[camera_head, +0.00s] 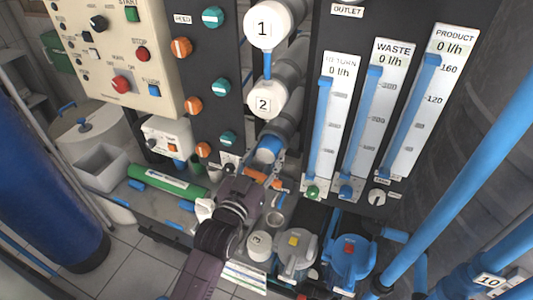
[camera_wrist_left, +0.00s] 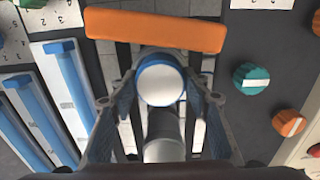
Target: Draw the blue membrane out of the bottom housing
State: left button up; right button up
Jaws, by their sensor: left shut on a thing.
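The blue membrane (camera_head: 268,149) shows at the open mouth of the bottom housing (camera_head: 281,131), below the capped housings 1 and 2. In the left wrist view, its white end face with a blue rim (camera_wrist_left: 160,84) sits between my fingers. My left gripper (camera_head: 260,169) reaches up from below and is shut on the membrane's end. In the left wrist view, the fingers of my left gripper (camera_wrist_left: 158,100) stand on either side of it. How much of the membrane is outside the housing is hard to tell. My right gripper is not in view.
A cap marked 3 (camera_head: 260,244) stands on the bench beside grey and blue lidded pots (camera_head: 350,262). A green tube (camera_head: 167,182) lies to the left. Flow gauges (camera_head: 372,120) stand close right; knobs (camera_head: 181,47) are left. An orange bar (camera_wrist_left: 155,30) crosses the wrist view.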

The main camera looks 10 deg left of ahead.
pick_arm(q)
jog(key=s+a+p, duration=0.2)
jog(key=s+p, duration=0.1)
jog(key=s, duration=0.7)
dwell(2.0)
jog(key=o, duration=1.4)
jog(key=s, duration=0.4)
jog(key=s+a, duration=0.1)
jog(key=s, duration=0.3)
jog(key=s+a, duration=0.1)
jog(key=s, duration=0.2)
jog(key=shift+s+a, duration=0.1)
jog(key=shift+s, duration=0.3)
